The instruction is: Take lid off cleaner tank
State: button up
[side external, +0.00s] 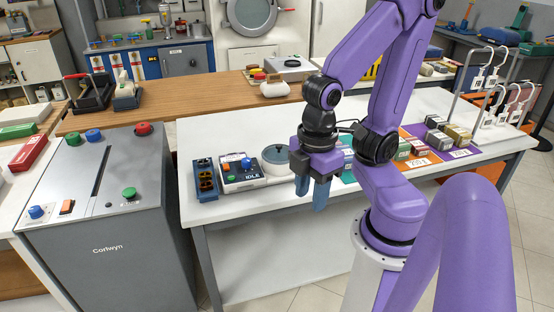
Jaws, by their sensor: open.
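A round white tank with a dark blue-grey lid (277,153) stands on the white table, left of my gripper. The lid sits on top of the tank and has a small knob. My gripper (311,194) points down near the table's front edge, to the right of and nearer the camera than the tank. My arm hides part of the table behind the gripper.
A dark blue rack (205,180) stands left of the control box. Tagged, coloured zones with small boxes (457,135) lie to the right, beside a metal rail with white hooks (488,95). A grey Corlwyn machine (110,250) stands at the left. The table's front strip is clear.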

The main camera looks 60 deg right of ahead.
jog(key=shift+o, duration=0.3)
jog(key=shift+o, duration=0.6)
jog(key=w+d+r+m+t+h, duration=0.1)
jog(key=w+d+m, duration=0.3)
jog(key=w+m, duration=0.45)
jog(key=w+d+m+h, duration=0.1)
jog(key=w+d+m, duration=0.3)
jog(key=w+m, duration=0.45)
jog(key=m+g+h, duration=0.1)
jog(key=m+h, duration=0.2)
jog(key=m, duration=1.1)
send_near(279, 145)
jog(key=x, duration=0.2)
jog(key=shift+d+f, duration=0.25)
jog(key=shift+x, duration=2.95)
